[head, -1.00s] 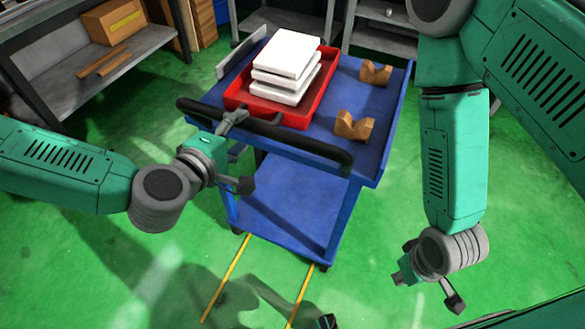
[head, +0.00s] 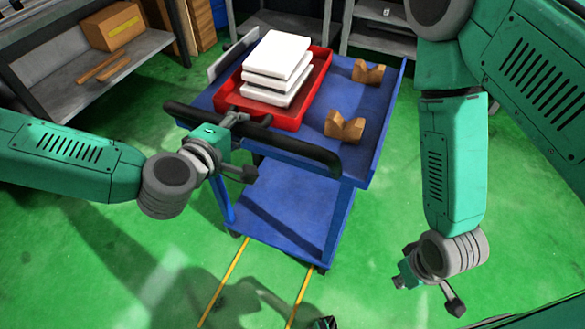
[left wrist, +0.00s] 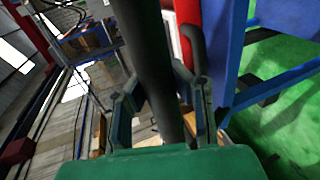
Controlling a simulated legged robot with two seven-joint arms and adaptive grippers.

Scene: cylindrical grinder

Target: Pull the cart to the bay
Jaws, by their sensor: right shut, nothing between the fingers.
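The blue cart (head: 290,218) stands in front of me, with a dark handle bar (head: 300,152) along its near side. My left gripper (head: 236,119) is at the left part of this bar. In the left wrist view the dark bar (left wrist: 150,60) runs between the two fingers of my left gripper (left wrist: 162,95), which are closed about it. My right gripper (head: 425,290) is shut and empty, low at the right, apart from the cart. Two yellow floor lines (head: 224,282) run from the cart's near end toward me; they may mark the bay.
On the cart are a red tray (head: 290,119) holding stacked white blocks (head: 277,60) and two brown V-shaped blocks (head: 344,128). A grey shelf (head: 130,55) with a cardboard box (head: 112,26) stands at the left. Green floor (head: 120,250) is clear nearby.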

